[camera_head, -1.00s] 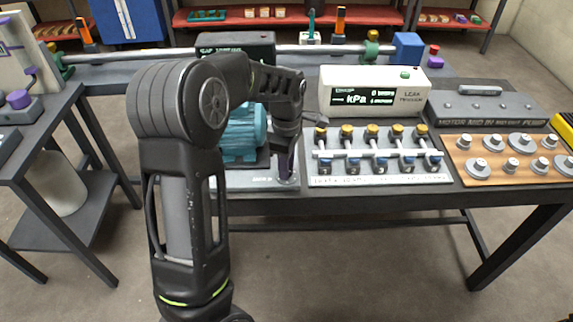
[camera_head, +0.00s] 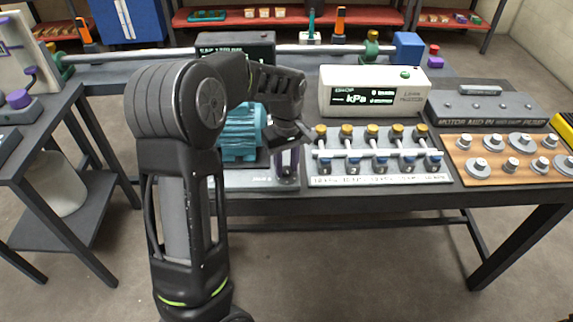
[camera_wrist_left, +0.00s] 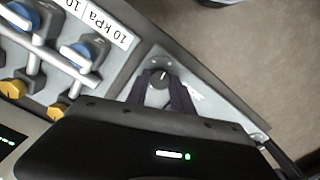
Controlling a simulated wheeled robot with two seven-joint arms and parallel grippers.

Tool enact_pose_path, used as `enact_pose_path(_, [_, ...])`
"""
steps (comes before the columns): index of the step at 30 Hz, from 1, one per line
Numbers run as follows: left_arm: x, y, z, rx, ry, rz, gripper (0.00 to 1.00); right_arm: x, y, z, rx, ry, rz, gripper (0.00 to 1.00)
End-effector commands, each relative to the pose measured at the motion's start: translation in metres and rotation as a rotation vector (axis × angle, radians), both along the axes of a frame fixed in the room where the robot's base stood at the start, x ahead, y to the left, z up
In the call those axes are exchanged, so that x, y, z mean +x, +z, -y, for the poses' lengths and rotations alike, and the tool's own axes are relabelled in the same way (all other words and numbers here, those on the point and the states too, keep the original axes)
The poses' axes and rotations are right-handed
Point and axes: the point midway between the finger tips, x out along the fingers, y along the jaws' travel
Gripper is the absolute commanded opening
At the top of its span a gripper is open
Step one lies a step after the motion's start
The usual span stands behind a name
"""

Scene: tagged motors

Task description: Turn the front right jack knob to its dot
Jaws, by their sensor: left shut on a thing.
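In the left wrist view the front right jack knob (camera_wrist_left: 159,78), dark and round with a pale pointer line, sits on a grey plate corner between the fingers of my left gripper (camera_wrist_left: 160,86). The fingers are shut on it from both sides. In the head view my left gripper (camera_head: 286,178) points down at the front right corner of the plate (camera_head: 240,180) under the teal motor (camera_head: 238,140), and it hides the knob. I cannot make out the dot clearly. My right gripper is not in view.
A manifold with several blue and yellow valves (camera_head: 375,150) stands right beside the gripper. Behind it is a white kPa gauge box (camera_head: 372,92). A wooden board with metal weights (camera_head: 508,157) lies at the right. The floor in front of the bench is clear.

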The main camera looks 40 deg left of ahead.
Motion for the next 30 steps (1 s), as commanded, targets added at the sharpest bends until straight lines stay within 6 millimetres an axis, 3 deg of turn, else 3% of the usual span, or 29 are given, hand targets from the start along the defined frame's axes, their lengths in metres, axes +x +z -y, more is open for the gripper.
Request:
enact_pose_path(10, [0.0007, 0.0008, -0.0006, 0.001, -0.189, 0.003, 0.0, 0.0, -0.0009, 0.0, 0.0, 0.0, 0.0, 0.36])
enact_pose_path(26, [0.0009, 0.0011, -0.0006, 0.001, -0.226, 0.003, 0.0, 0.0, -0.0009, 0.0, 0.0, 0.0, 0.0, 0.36])
enact_pose_path(27, [0.0009, 0.0011, -0.0006, 0.001, -0.226, 0.003, 0.29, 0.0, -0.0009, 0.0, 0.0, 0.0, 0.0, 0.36])
enact_pose_path(30, [0.0008, 0.001, -0.0005, 0.001, -0.226, 0.003, 0.37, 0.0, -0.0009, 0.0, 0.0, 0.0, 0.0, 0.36])
